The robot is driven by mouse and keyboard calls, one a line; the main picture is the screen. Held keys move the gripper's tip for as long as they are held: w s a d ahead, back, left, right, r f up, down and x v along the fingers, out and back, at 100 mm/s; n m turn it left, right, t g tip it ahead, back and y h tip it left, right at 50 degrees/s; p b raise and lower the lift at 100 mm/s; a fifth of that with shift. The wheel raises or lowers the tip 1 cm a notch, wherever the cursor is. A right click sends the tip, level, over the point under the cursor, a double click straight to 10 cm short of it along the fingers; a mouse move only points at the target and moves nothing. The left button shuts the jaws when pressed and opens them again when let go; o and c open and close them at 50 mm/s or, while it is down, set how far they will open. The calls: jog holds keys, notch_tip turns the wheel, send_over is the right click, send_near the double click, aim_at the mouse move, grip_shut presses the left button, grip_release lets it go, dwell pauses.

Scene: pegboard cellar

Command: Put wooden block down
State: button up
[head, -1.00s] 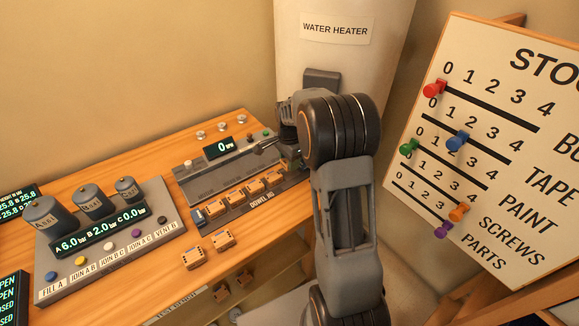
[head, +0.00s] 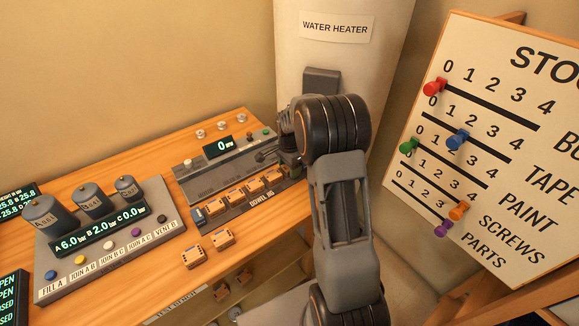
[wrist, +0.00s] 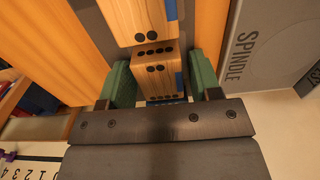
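A wooden block (wrist: 160,69) with dark holes and a blue patch on its side lies between my gripper's two green-padded fingers (wrist: 161,84) in the wrist view. A strip of space shows between the left finger and the block, and the right finger is close to its blue side. The fingers look open around it. In the head view my gripper (head: 288,158) is at the right end of the dowel jig (head: 245,206). My arm hides its fingertips and the block there.
Several wooden blocks (head: 234,195) stand in a row on the jig, and another shows beyond my fingers (wrist: 139,17). Two loose blocks (head: 221,238) are on the bench in front. A grey panel (wrist: 265,55) marked SPINDLE is beside my gripper. The water heater (head: 345,60) stands behind.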

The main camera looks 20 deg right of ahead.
jog(key=shift+o, duration=0.7)
jog(key=shift+r, duration=0.1)
jog(key=shift+r, duration=0.25)
notch_tip(320, 180, up, 11)
jog(key=s+a+r+n+t, duration=0.1)
jog(key=s+a+n, duration=0.4)
jog(key=s+n, duration=0.3)
jog(key=s+a+r+n+t, duration=0.1)
jog(key=s+a+n, duration=0.4)
jog(key=s, duration=0.8)
jog(key=n+t, duration=0.1)
jog(key=n, duration=0.2)
jog(key=shift+s+a+r+t, duration=0.3)
jog(key=shift+s+a+r, duration=0.05)
jog(key=shift+a+r, duration=0.05)
jog(key=shift+c, duration=0.3)
